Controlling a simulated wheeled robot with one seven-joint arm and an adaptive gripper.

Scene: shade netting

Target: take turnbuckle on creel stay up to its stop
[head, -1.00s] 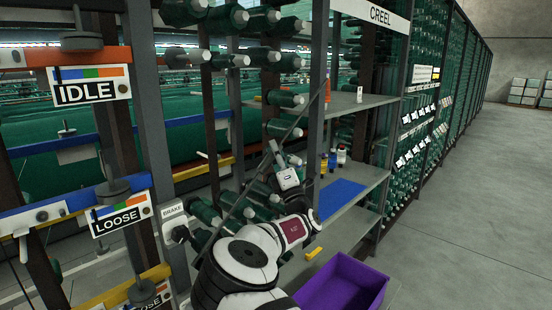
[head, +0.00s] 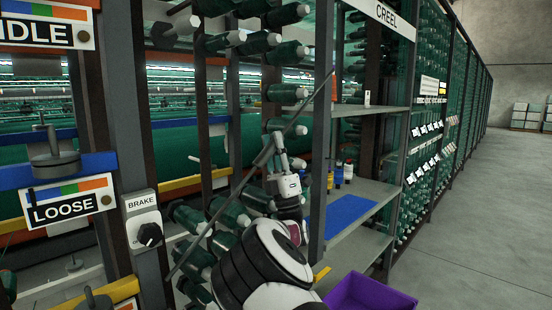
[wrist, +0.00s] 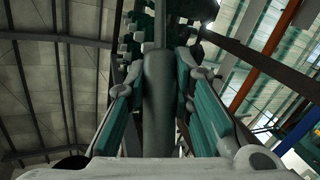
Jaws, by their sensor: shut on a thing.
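The creel stay (head: 219,213) is a thin dark rod that runs diagonally across the front of the bobbins in the head view. The turnbuckle (wrist: 159,100) is a grey, rounded, elongated body, seen close up in the middle of the wrist view, with a narrower rod continuing from its far end. My gripper (wrist: 160,78) is shut on it, with a teal-padded finger on each side. In the head view my gripper (head: 280,150) is small and meets the stay about midway. The turnbuckle's threads and its stop cannot be made out.
A grey post (head: 320,130) stands just right of my arm. Beyond it are shelves with a blue mat (head: 350,210), small bottles (head: 347,172) and a purple bin (head: 368,292). Green bobbins (head: 288,92) crowd behind the stay. A brake knob box (head: 143,222) is at left. The right aisle is open.

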